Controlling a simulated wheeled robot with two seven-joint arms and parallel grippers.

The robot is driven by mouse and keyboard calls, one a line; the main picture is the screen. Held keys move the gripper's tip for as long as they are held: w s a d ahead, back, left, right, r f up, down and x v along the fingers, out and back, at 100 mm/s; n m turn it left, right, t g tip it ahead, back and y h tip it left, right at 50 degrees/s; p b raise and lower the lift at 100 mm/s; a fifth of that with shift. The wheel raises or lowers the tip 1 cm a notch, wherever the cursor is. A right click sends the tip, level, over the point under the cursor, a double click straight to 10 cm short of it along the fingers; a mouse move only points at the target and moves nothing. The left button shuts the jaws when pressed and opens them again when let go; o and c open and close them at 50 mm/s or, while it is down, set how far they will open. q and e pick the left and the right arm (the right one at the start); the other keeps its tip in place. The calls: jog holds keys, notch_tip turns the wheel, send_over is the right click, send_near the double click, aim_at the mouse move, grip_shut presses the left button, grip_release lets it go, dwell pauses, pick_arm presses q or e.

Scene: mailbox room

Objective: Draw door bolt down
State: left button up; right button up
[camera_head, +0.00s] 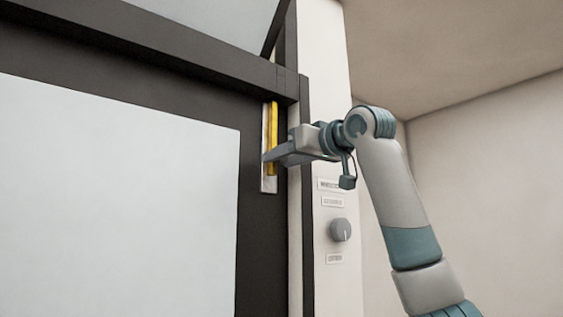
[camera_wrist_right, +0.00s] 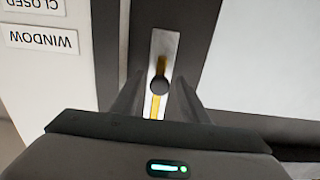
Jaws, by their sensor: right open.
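The yellow door bolt (camera_head: 273,122) runs upright along a pale metal plate (camera_head: 268,185) on the dark door frame in the head view. The right wrist view shows the yellow bolt (camera_wrist_right: 162,66) and a round dark knob (camera_wrist_right: 159,86) on it. My right gripper (camera_head: 266,157) is at the lower part of the bolt, its fingers pointing left. In the right wrist view the open fingers (camera_wrist_right: 159,92) stand on either side of the knob, with gaps visible. Part of the bolt is hidden behind my gripper in the head view. My left gripper is not in view.
A large pale panel (camera_head: 115,200) fills the dark door (camera_head: 255,240) at left. A pale post (camera_head: 335,285) right of the door carries a grey round dial (camera_head: 340,230) and small labels. The beige wall (camera_head: 490,190) at right is bare.

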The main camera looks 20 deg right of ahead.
jog(key=b+v, duration=0.7)
jog(key=v, duration=0.9)
jog(key=shift+s, duration=0.3)
jog(key=shift+d, duration=0.1)
